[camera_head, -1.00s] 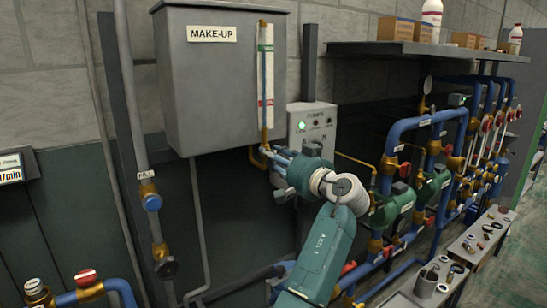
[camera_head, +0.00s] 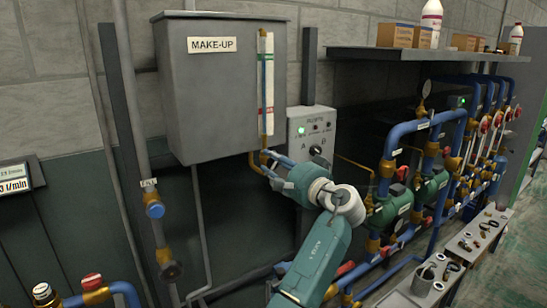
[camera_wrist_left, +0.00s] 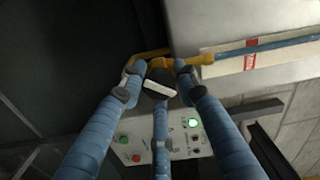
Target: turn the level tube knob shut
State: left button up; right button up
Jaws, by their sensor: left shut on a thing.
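The grey make-up tank (camera_head: 215,90) hangs on the wall. Its level tube (camera_head: 264,90) shows blue in front of a white scale with green and red marks. A brass fitting (camera_head: 264,143) is at the tube's lower end. My left gripper (camera_head: 261,162) is there, its blue fingers shut around the knob. In the left wrist view, the fingertips (camera_wrist_left: 158,73) close in beside the brass fitting (camera_wrist_left: 197,61), and the blue tube (camera_wrist_left: 275,45) runs off to the right. The fingers largely hide the knob, so its angle cannot be told. My right gripper is not in view.
A control box (camera_head: 311,135) with a lit green lamp is just right of the gripper. Blue pipes (camera_head: 400,130) with valves and green pumps stand further right. A grey pipe (camera_head: 140,110) with a blue-capped valve runs at the left. A shelf (camera_head: 430,54) holds boxes and bottles.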

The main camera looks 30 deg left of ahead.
pick_arm(q)
jog(key=m+p, duration=0.5)
jog(key=shift+r+m, duration=0.1)
jog(key=shift+m, duration=0.2)
jog(key=m+p, duration=0.3)
jog(key=shift+f+m+p, duration=0.2)
jog(key=shift+m+p, duration=0.35)
jog(key=shift+m, duration=0.25)
jog(key=o, duration=1.2)
jog(key=shift+s, duration=0.1)
jog(key=shift+c, duration=0.2)
jog(key=v, duration=1.2)
